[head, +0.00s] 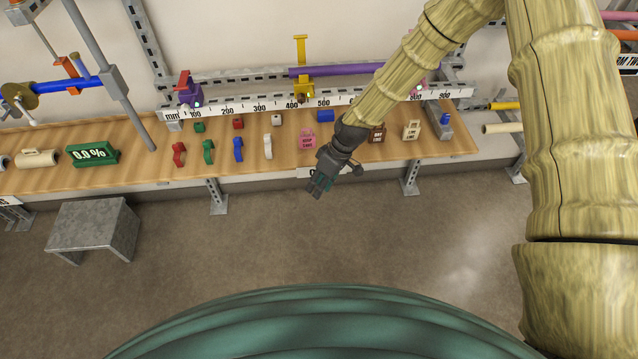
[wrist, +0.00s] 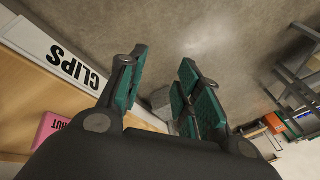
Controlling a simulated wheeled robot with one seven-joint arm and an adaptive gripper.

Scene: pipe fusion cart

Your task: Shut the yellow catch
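A yellow catch (head: 303,88) stands on the rail at the back of the bench, by the left end of a purple pipe (head: 340,70). A yellow upright piece (head: 301,48) rises above it. I cannot tell from this distance whether the catch is closed. My gripper (head: 318,189) hangs in front of the bench's front edge, to the lower right of the catch and well apart from it. In the wrist view my gripper (wrist: 163,65) has its green-padded fingers spread, with nothing between them. The catch is not in the wrist view.
A wooden bench (head: 220,133) holds a pink tag block (head: 307,138), several coloured clips, a green display box (head: 92,153) and a millimetre scale (head: 240,107). A CLIPS label (wrist: 72,62) is on the bench front. A grey stool (head: 92,218) stands at left.

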